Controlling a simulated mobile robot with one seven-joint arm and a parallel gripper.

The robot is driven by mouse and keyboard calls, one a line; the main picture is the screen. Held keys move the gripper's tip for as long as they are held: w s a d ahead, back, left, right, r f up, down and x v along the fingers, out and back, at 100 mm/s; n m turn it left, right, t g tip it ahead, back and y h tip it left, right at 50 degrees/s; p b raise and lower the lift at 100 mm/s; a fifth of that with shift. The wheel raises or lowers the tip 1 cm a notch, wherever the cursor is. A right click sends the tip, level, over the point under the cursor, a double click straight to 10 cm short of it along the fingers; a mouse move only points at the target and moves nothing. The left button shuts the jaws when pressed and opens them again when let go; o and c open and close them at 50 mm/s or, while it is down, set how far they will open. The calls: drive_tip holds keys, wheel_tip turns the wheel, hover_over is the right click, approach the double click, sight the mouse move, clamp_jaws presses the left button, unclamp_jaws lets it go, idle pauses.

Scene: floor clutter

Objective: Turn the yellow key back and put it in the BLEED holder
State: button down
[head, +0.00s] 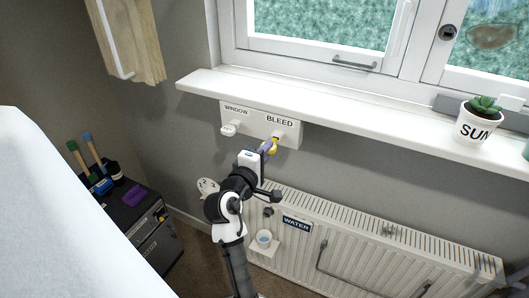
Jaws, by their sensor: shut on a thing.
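The yellow key (275,144) is at the BLEED holder (279,135), on the right half of a white wall plate under the window sill. My gripper (269,147) reaches up to it and is shut on the key. The key's lower part is hidden by the fingers. I cannot tell whether the key is fully seated in the holder or only touching it. The WINDOW holder (230,129) on the left half of the plate has a white piece in it.
The white sill (350,112) juts out just above the plate. A white radiator (390,245) with a WATER label (297,224) stands below, with a small cup (264,238) on a bracket. A potted succulent (477,124) sits on the sill. A dark cabinet (145,225) with clutter stands left.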

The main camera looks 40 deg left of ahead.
drive_tip(key=shift+x, duration=0.95)
drive_tip(key=c, duration=1.4)
unclamp_jaws()
drive_tip(key=shift+s+d+f, duration=0.1)
drive_tip(key=shift+s, duration=0.35)
drive_tip(key=b+v, duration=0.4)
drive_tip(key=v, duration=0.9)
drive_tip(key=shift+w, duration=0.1)
